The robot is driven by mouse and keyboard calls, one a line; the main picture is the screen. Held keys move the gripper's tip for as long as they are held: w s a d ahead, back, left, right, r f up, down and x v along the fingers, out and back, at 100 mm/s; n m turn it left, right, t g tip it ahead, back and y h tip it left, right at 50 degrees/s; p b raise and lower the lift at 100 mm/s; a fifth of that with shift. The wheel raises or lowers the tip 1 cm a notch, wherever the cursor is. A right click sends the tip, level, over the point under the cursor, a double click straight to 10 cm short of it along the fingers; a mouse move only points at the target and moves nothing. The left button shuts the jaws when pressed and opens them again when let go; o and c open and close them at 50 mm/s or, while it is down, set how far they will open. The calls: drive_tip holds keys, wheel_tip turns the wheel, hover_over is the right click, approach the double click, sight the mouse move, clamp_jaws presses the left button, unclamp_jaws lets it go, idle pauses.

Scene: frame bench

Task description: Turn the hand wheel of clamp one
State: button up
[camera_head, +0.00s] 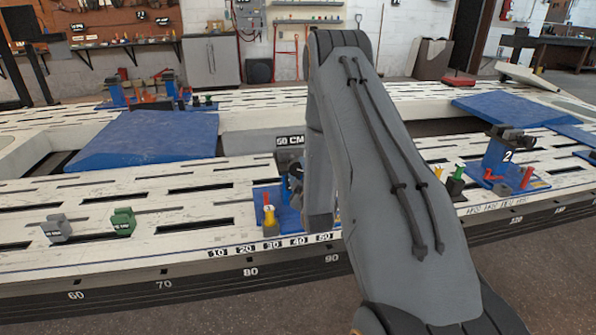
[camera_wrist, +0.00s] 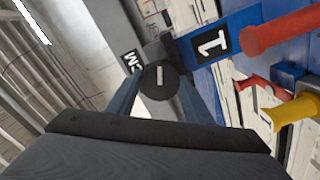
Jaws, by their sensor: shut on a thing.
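In the head view, my arm hides the gripper, the wheel and much of the clamp. Part of its blue base (camera_head: 288,222) shows left of the arm.
Red (camera_wrist: 285,32) and yellow (camera_wrist: 292,110) handles stick out close to the right of the gripper. In the head view, clamp two (camera_head: 500,152) stands at the right of the slotted white bench (camera_head: 180,211). Grey (camera_head: 57,229) and green (camera_head: 123,222) blocks sit at the left.

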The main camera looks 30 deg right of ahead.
drive_tip(key=n+p, duration=0.1)
drive_tip(key=n, duration=0.5)
drive_tip(key=shift+n, duration=0.3)
drive_tip(key=n+p, duration=0.1)
drive_tip(key=n, duration=0.4)
drive_tip(key=shift+r, duration=0.1)
drive_tip(key=n, duration=0.5)
drive_tip(key=shift+a+n+p, duration=0.1)
drive_tip(key=shift+n+p, duration=0.3)
drive_tip(key=n, duration=0.5)
drive_tip(key=shift+p, duration=0.3)
drive_tip(key=shift+n, duration=0.3)
drive_tip(key=o, duration=1)
drive_tip(key=shift+o, duration=0.2)
drive_tip(key=shift+s, duration=0.15)
drive_tip(key=v, duration=0.7)
drive_tip(key=shift+s, duration=0.25)
